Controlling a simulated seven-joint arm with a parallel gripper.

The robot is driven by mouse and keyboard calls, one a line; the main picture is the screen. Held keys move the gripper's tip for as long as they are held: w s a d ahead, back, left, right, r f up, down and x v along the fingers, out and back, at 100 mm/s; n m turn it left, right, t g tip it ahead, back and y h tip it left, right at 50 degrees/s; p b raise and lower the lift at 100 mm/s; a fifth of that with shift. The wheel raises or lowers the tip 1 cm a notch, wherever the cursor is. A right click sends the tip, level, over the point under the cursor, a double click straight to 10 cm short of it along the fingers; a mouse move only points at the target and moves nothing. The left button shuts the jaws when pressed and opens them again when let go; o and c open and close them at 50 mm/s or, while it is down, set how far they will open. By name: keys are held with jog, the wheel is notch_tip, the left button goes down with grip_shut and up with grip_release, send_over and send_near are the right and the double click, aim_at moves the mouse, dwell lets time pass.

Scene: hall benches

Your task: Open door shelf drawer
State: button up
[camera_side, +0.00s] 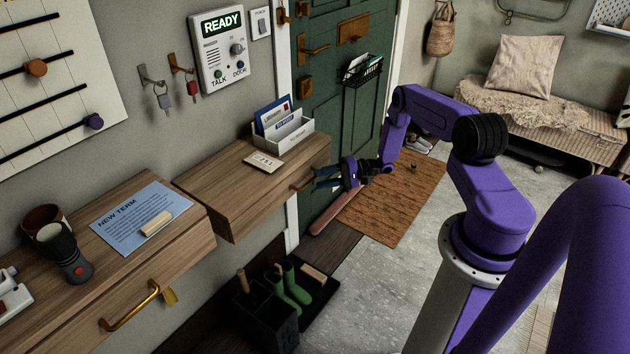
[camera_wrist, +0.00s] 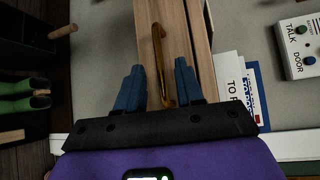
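The door shelf drawer (camera_side: 262,208) is the wooden front of the wall shelf nearest the green door, and it looks shut. Its brass handle (camera_side: 301,185) is at the end near the door. In the wrist view the handle (camera_wrist: 157,40) runs lengthwise between my fingers. My gripper (camera_side: 316,178) is in front of the drawer, beside the handle. In the wrist view my gripper (camera_wrist: 158,66) has its two blue fingers apart, one on each side of the handle, with gaps visible. I cannot tell how deep the handle sits between them.
A letter holder (camera_side: 285,130) and a card (camera_side: 262,161) lie on the shelf top. Another shelf with a brass handle (camera_side: 130,307) is at the left. Green boots (camera_side: 290,285) and a black bin (camera_side: 262,315) stand below. The green door (camera_side: 335,110) is close behind my gripper.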

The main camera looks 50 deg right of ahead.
jog(key=shift+x, duration=1.55)
grip_shut()
jog(key=s, duration=1.5)
grip_release()
jog(key=v, duration=1.7)
jog(key=shift+s, duration=0.25)
